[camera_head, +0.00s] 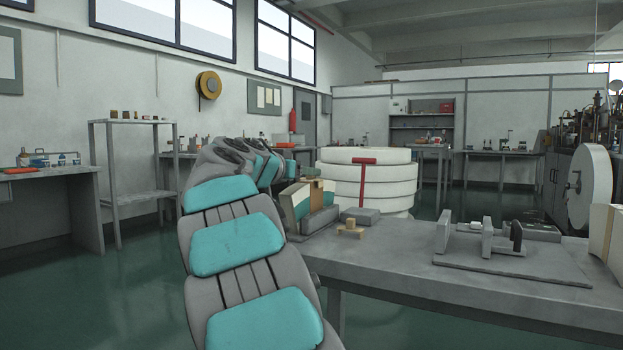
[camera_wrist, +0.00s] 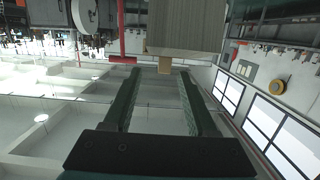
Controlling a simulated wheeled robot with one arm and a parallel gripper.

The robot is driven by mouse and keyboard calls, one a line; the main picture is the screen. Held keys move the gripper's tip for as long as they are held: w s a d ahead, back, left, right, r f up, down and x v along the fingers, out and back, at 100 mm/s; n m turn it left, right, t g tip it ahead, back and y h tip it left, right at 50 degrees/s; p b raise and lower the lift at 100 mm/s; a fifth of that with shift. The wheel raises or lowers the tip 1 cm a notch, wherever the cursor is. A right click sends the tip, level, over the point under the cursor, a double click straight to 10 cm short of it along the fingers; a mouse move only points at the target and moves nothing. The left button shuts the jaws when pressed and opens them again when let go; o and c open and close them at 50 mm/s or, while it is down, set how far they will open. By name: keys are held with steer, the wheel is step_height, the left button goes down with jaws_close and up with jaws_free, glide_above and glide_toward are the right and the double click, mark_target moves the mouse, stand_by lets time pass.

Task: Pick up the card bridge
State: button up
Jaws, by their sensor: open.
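A small tan piece (camera_head: 350,229), like a low bridge with a block on it, stands on the grey table (camera_head: 420,275); I take it as the card bridge but cannot be sure. Behind it to the left stands a cream and teal upright piece (camera_head: 301,204) with a tan block (camera_head: 316,192). In the wrist view my gripper (camera_wrist: 155,72) is open, its two dark fingers apart. The gap between the fingers looks empty.
A low grey block (camera_head: 361,215) lies beside the tan piece. A fixture with upright plates (camera_head: 487,238) stands on a base plate at the right. A red T-shaped handle (camera_head: 364,162) shows before a stack of white rings (camera_head: 335,188). The table's front middle is bare.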

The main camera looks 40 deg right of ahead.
mark_target(310, 178)
steer(key=x, duration=0.5)
steer(key=shift+w+a+p, duration=0.1)
steer(key=shift+w+p, duration=0.2)
steer(key=shift+p, duration=0.1)
jaws_close()
